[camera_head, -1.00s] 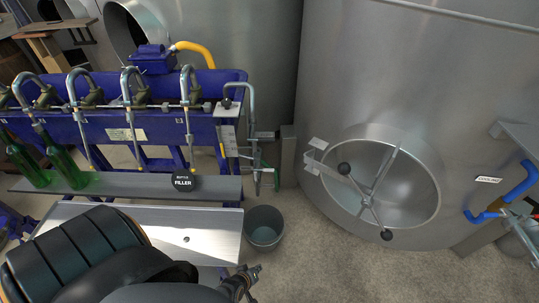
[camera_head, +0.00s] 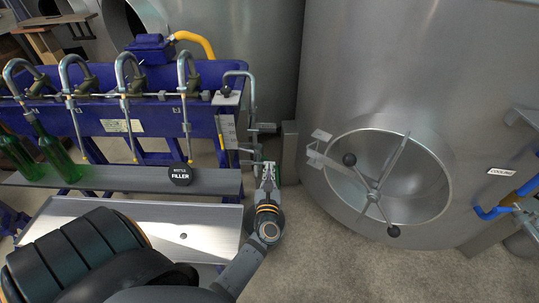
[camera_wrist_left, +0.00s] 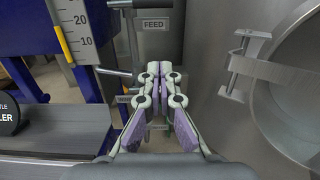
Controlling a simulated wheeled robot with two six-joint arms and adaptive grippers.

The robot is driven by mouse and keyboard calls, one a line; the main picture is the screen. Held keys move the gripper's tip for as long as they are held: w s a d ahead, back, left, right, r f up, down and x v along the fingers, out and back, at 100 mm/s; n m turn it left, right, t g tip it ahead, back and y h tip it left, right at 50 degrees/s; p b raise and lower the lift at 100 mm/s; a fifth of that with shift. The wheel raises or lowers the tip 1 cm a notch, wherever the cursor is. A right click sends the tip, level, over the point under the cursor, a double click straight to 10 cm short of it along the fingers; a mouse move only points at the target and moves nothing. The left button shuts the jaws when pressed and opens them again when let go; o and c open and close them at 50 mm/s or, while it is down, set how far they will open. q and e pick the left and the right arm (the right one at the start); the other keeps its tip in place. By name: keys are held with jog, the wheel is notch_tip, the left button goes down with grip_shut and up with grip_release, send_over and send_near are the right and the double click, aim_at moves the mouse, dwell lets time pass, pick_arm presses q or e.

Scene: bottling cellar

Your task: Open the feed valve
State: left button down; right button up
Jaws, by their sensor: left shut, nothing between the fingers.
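A "FEED" label (camera_wrist_left: 153,24) shows in the left wrist view on a grey surface straight ahead of my left gripper (camera_wrist_left: 158,72). In the head view the bent feed pipe (camera_head: 252,100) comes down at the right end of the blue filler, with short metal bars low on it. My left gripper (camera_head: 267,172) is beside the lower end of this pipework, shut and empty. Its fingers hide part of what lies behind, so I cannot tell the valve's handle position or whether the fingers touch it. My right gripper is not in view.
The blue filler (camera_head: 90,122) with green bottles (camera_head: 56,155) and its tray (camera_head: 130,229) stands left. A grey post (camera_head: 289,152) is close beside the gripper. The floor (camera_head: 325,262) in front is clear.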

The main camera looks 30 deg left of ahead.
pick_arm(q)
jog(key=w+a+r+p, duration=0.4)
jog(key=w+a, duration=0.1)
jog(key=w, duration=0.3)
jog(key=shift+w+r, duration=0.15)
jog(key=shift+a, duration=0.1)
